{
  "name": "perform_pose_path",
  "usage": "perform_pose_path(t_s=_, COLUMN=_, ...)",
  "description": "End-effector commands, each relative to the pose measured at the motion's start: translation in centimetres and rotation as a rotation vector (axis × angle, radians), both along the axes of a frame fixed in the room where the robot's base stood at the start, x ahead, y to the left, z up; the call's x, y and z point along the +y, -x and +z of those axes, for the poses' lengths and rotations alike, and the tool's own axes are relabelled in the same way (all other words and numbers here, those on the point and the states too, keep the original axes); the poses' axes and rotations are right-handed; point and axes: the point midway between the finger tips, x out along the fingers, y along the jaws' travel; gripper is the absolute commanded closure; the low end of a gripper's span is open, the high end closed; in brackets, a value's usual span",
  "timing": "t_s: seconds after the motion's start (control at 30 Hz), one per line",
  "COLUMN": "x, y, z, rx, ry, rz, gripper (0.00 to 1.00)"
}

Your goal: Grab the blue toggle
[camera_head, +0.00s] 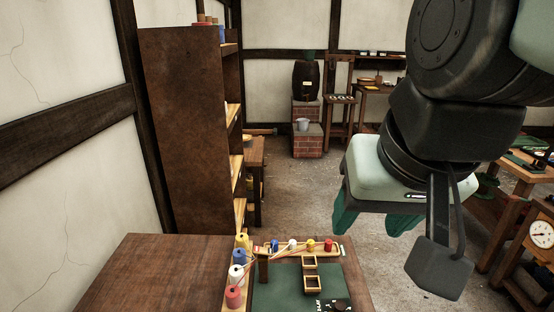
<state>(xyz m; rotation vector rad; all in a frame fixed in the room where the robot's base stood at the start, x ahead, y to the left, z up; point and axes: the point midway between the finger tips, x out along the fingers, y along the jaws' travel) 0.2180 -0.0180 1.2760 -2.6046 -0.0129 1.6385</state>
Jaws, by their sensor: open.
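A small blue piece (275,245), which looks like the blue toggle, stands at the left end of a short row on the back edge of a green work board (275,290). White (292,244), yellow (310,246) and red (328,245) pieces stand to its right. My gripper (374,222) hangs above and to the right of the row, with its green fingers apart and nothing visible between them. It is clear of the blue piece. The exact shape of the blue piece is too small to tell.
Yellow, blue (239,257), white and red (233,296) spools line the board's left side. A wooden frame (311,274) lies on the board. The brown tabletop (160,275) is bare at left. A tall shelf (185,130) stands behind.

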Motion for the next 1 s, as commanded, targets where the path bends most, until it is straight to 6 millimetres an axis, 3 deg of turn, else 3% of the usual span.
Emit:
perform_pose_path(t_s=0.27, x=2.4, y=-9.6, z=-0.6, rx=0.213, ry=-0.243, rz=-0.240, gripper=0.43)
perform_pose_path(t_s=0.47, x=3.5, y=-17.3, z=-3.7, rx=0.372, ry=-0.425, rz=-0.426, gripper=0.43)
perform_pose_path(t_s=0.77, x=3.6, y=-28.1, z=-12.4, rx=0.614, ry=-0.700, rz=-0.711, gripper=0.43)
perform_pose_path(t_s=1.0, x=2.8, y=-34.4, z=-22.3, rx=0.815, ry=-0.933, rz=-0.959, gripper=0.43)
